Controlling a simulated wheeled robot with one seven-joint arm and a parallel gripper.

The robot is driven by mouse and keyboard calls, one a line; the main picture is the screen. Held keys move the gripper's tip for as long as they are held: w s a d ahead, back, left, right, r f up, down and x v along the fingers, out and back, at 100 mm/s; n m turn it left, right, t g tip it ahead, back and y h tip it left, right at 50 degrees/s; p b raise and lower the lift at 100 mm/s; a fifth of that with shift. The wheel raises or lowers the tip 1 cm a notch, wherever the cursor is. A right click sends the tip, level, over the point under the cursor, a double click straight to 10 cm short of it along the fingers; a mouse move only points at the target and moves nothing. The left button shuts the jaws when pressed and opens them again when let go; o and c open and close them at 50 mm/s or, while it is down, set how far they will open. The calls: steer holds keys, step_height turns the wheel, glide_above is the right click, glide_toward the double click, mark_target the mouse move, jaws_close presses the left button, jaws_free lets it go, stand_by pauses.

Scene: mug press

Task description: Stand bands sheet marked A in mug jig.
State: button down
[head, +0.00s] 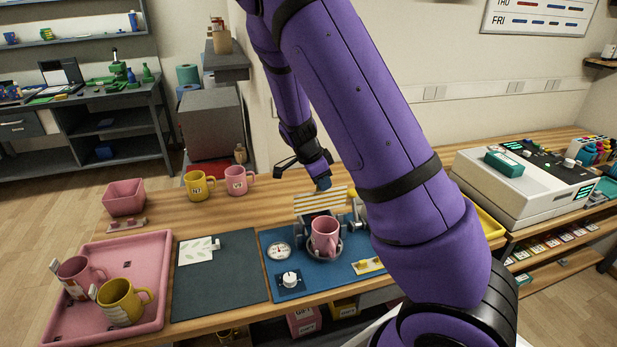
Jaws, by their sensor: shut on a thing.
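A sheet with white and tan bands (321,201) is upright just behind a pink mug (325,234). My gripper (323,184) is shut on its top edge from above. No letter A can be read on it from here. The pink mug sits in the mug jig (338,252), a grey metal fixture on a blue mat (313,277). The sheet's lower edge is close to dark parts of the jig behind the mug. I cannot tell whether it touches them.
A pink tray (150,252) holds two mugs at left. Yellow (199,187) and pink (238,181) mugs stand behind. A dial (279,251) and knob (290,280) are left of the jig.

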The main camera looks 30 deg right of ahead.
mark_target(322, 201)
steer(key=shift+f, duration=3.7)
steer(key=shift+c, duration=2.4)
jaws_free()
steer(key=shift+r, duration=0.1)
steer(key=shift+r, duration=2.85)
